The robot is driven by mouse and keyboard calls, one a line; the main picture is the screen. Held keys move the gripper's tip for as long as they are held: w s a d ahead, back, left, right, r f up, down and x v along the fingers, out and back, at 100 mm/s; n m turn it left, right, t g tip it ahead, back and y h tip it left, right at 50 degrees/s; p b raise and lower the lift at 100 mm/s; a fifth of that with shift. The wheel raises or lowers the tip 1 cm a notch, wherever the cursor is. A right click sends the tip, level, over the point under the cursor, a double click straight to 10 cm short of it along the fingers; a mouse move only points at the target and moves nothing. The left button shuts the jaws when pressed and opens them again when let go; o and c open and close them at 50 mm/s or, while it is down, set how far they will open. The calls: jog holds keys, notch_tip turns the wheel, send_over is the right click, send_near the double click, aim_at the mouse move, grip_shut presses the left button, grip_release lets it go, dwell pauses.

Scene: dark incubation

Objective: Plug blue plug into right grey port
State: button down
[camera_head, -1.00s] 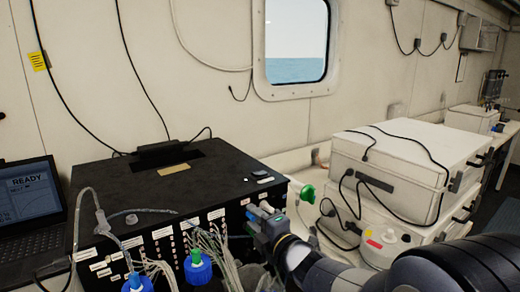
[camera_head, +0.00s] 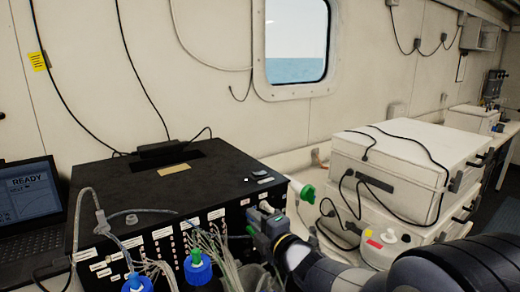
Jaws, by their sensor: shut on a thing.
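My gripper (camera_head: 254,218) is at the right end of the black box's (camera_head: 170,200) front panel, beside its upper right corner. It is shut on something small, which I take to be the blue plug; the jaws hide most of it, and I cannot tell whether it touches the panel. The panel carries white labels and rows of small ports. The right grey port cannot be made out, as my gripper and a bundle of pale cables (camera_head: 222,248) cover that part.
Two blue-capped bottles (camera_head: 199,270) stand in front of the panel. White cases (camera_head: 405,165) with black cables stand at right; a laptop (camera_head: 30,205) is at left.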

jog(key=v, duration=0.6)
dwell(1.1)
